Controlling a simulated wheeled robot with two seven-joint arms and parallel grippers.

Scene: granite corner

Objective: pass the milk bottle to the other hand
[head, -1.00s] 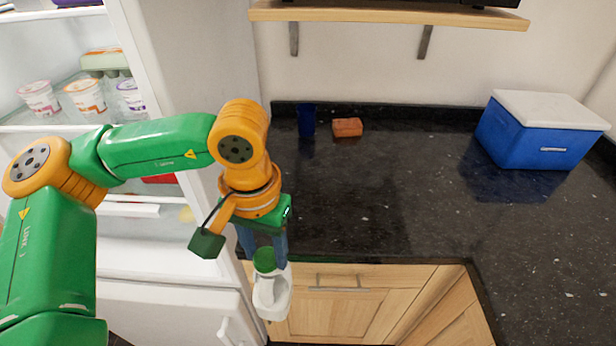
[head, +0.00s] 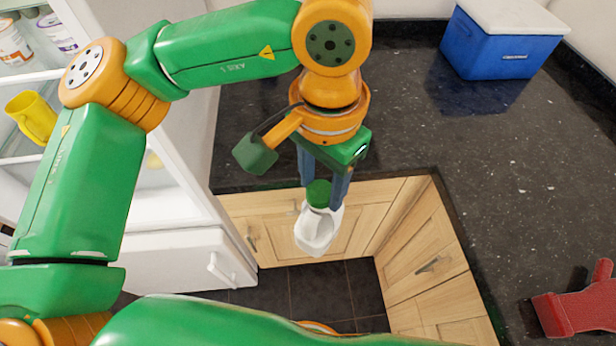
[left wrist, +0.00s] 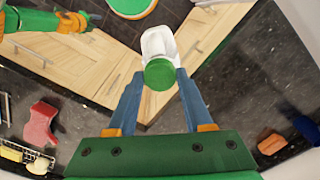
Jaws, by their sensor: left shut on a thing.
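The milk bottle (head: 317,228) is white with a green cap (head: 318,193). It hangs below my left gripper (head: 327,190), whose two blue fingers are shut on it near the cap. The bottle is slightly tilted and in the air, in front of the wooden cabinet doors. In the left wrist view the bottle (left wrist: 159,44) shows from the cap end, between the blue fingertips. Green and orange arm parts show at the top left of that view.
A dark granite counter (head: 470,150) runs around the corner, with a blue cooler box (head: 490,45) at the back and a red object (head: 575,305) at the lower right. The white fridge (head: 190,262) stands open at left, with a yellow mug (head: 32,117) inside. Dark floor shows below the bottle.

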